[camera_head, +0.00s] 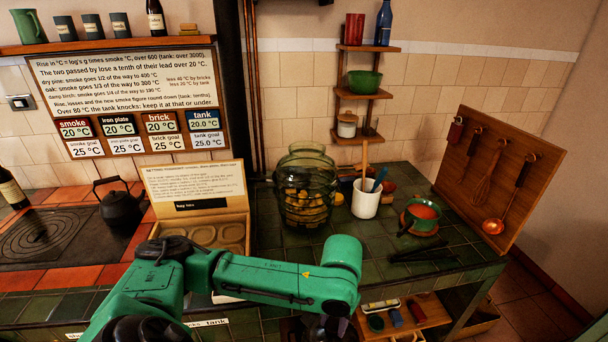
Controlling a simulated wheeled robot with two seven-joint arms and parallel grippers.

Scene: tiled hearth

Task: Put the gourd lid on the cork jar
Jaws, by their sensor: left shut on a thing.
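A large green-tinted glass jar (304,172) stands upright on the dark green tiled counter, with several orange-brown pieces low inside it. It seems to be the cork jar. I see no solid lid on its rim. My left arm crosses the front from the left, and its wrist bends down at the bottom edge, in front of the jar and apart from it. My left gripper (333,330) is dark, mostly hidden under the wrist and cut off by the frame. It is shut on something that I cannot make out. I cannot identify the gourd lid. My right gripper is out of view.
A white utensil crock (366,198), a green bowl of red food (421,216) and dark tongs (420,252) stand right of the jar. A board with hanging ladles (499,180) rises at the right. A kettle (120,207) and an open box (196,191) are left.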

